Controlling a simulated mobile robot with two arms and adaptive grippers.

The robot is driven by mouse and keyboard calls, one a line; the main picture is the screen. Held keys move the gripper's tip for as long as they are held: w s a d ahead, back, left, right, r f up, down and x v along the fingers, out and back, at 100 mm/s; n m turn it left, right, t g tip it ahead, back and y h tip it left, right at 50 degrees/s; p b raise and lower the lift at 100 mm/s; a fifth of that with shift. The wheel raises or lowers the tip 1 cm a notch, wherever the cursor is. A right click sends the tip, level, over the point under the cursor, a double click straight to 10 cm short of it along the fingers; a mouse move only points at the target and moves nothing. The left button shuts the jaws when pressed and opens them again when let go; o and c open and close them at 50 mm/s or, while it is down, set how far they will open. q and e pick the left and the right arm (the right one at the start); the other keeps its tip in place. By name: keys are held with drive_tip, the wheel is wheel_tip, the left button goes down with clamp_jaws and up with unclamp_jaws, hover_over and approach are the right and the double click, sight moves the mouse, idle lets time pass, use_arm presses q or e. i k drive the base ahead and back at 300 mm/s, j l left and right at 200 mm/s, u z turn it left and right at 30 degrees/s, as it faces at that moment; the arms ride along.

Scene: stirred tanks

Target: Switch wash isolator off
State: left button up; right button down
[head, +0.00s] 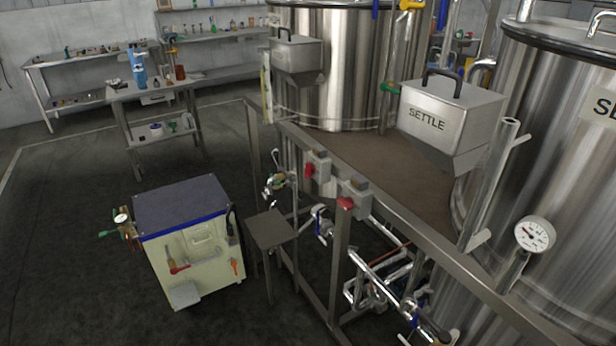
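Two grey switch boxes with red handles are mounted on the steel frame at the middle of the head view. The farther box (321,164) has its red handle (309,170) on its left side. The nearer box (357,196) has its red handle (345,203) at its left. No readable label shows on either box, so I cannot tell which is the wash isolator. Their exact handle positions are too small to tell. Neither of my grippers is in view.
A cream cabinet (205,258) with a dark top and a small steel stand (270,230) are left of the frame (455,258). Steel tanks (345,70), a SETTLE box (450,117) and a gauge (534,235) are behind and right. Pipes run below.

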sight(309, 169)
drive_tip(key=i+j+u, duration=0.1)
drive_tip(key=i+j, duration=0.65)
drive_tip(key=i, duration=0.25)
drive_tip(key=i+j+u, duration=0.15)
drive_tip(key=i+j, duration=0.2)
drive_tip(key=i, duration=0.1)
